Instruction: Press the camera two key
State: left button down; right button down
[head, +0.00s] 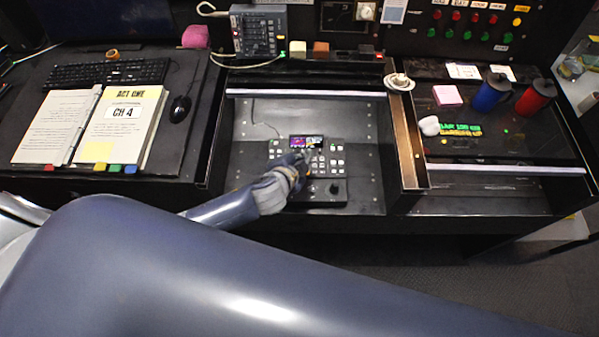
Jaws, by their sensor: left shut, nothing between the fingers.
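A small black control panel (325,190) with rows of pale keys and a small lit screen (307,142) lies on the recessed middle section of the desk. A dark round knob or stick shows at its lower right. My left gripper (306,157) is shut and empty, with its tips over the upper middle of the panel, just below the screen. The gripper and wrist hide the panel's left keys. The key labels are too small to read, so I cannot tell which key is camera two, or whether the tips touch a key. My right gripper is not in view.
An open binder (120,115), a keyboard (105,73) and a mouse (180,108) lie on the left. A wooden divider (408,150) borders the recess on the right. Blue (491,92) and red (535,97) cups stand at far right. The metal around the panel is mostly clear.

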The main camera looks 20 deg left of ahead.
pick_arm(q)
jog(key=f+b, duration=0.6)
jog(key=shift+w+a+f, duration=0.15)
jog(key=shift+w+f, duration=0.25)
jog(key=shift+f, duration=0.3)
dwell(0.8)
jog(key=shift+f+b, duration=0.35)
jog(key=shift+w+f, duration=0.1)
jog(key=shift+f, duration=0.3)
dwell(0.4)
jog(key=shift+r, duration=0.1)
jog(key=shift+r+p, duration=0.65)
jog(key=shift+r, duration=0.05)
